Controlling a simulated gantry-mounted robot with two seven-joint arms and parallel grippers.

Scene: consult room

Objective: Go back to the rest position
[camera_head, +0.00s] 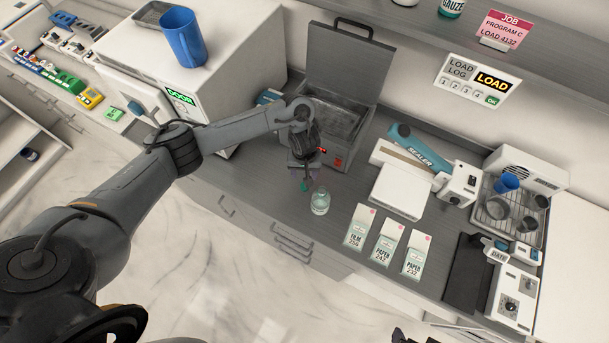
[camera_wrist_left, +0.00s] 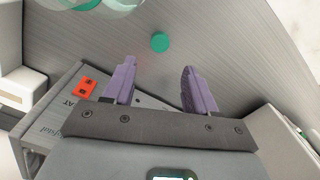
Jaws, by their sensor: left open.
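My left gripper (camera_head: 304,178) hangs over the grey counter, in front of the open steel-lined box and just left of a clear glass (camera_head: 320,203). In the left wrist view its two purple fingers (camera_wrist_left: 153,77) stand wide apart with nothing between them. A small green disc (camera_wrist_left: 160,42) lies beyond the fingertips, apart from them; green also shows below the gripper in the head view (camera_head: 304,187). A small dark piece at the bottom edge of the head view may be my right gripper (camera_head: 399,335); its jaws cannot be made out.
The open box (camera_head: 338,157) with raised lid stands close behind my left gripper. A white cabinet with a blue jug (camera_head: 184,37) stands left. Pouch packs (camera_head: 385,244), a sealer (camera_head: 420,152) and a cup rack (camera_head: 514,213) are to the right. Open floor lies in front.

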